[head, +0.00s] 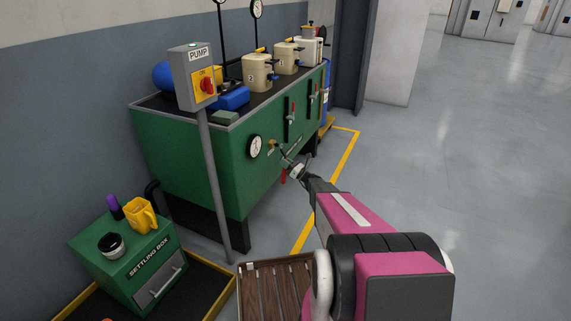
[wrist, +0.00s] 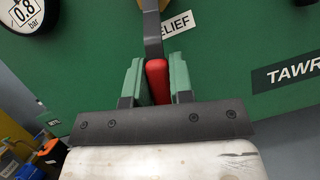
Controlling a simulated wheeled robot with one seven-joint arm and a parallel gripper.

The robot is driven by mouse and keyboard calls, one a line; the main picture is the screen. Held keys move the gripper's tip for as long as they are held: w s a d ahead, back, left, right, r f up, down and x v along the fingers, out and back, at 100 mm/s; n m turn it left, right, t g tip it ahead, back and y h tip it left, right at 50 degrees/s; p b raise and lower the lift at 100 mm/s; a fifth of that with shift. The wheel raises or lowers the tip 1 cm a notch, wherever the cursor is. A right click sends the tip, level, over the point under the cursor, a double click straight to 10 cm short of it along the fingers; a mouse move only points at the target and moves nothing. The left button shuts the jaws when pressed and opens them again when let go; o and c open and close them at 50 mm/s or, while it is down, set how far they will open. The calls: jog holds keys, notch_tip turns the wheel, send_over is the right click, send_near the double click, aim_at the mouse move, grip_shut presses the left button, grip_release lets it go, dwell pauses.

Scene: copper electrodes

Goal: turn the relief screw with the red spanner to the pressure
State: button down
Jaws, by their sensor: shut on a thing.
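My gripper (wrist: 157,84) is shut on the red handle of the spanner (wrist: 157,72), which lies between its two green fingers. The spanner's grey shank (wrist: 152,28) runs up out of the wrist view, so its head is hidden there. The shank covers part of the RELIEF label (wrist: 177,27). In the head view my gripper (head: 291,163) is at the green tank's front, beside a small brass fitting (head: 272,142). Whether the spanner sits on the screw is too small to tell. A round pressure gauge (head: 255,146) is left of the fitting; its display (wrist: 24,10) reads 0.8 bar.
The green tank (head: 180,145) carries several pots and levers. A PUMP switch post (head: 215,185) stands in front of it. The settling box (head: 128,262) with a yellow jug (head: 143,215) is at lower left. A slatted wooden pallet (head: 275,287) lies below my arm. Floor at right is clear.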

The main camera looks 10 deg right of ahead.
jog(key=shift+w+a, duration=0.65)
jog(key=shift+a, duration=0.25)
jog(key=s+a+r+m+h, duration=0.1)
jog(key=s+r+m+h, duration=0.1)
jog(key=m, duration=0.6)
jog(key=s+a+r+m+t+h, duration=0.1)
jog(key=r+m+h, duration=0.3)
jog(key=m, duration=0.5)
jog(key=shift+s+a+r+h, duration=0.35)
jog(key=shift+s+a+h, duration=0.25)
jog(key=shift+s+a, duration=0.25)
jog(key=shift+d+f, duration=0.1)
jog(key=shift+f, duration=0.1)
jog(key=c, duration=1.8)
grip_release()
jog(key=shift+n, duration=0.3)
grip_shut()
jog(key=shift+s+d+t+h, duration=0.15)
jog(key=shift+t+h, duration=0.15)
jog(key=shift+t, duration=0.1)
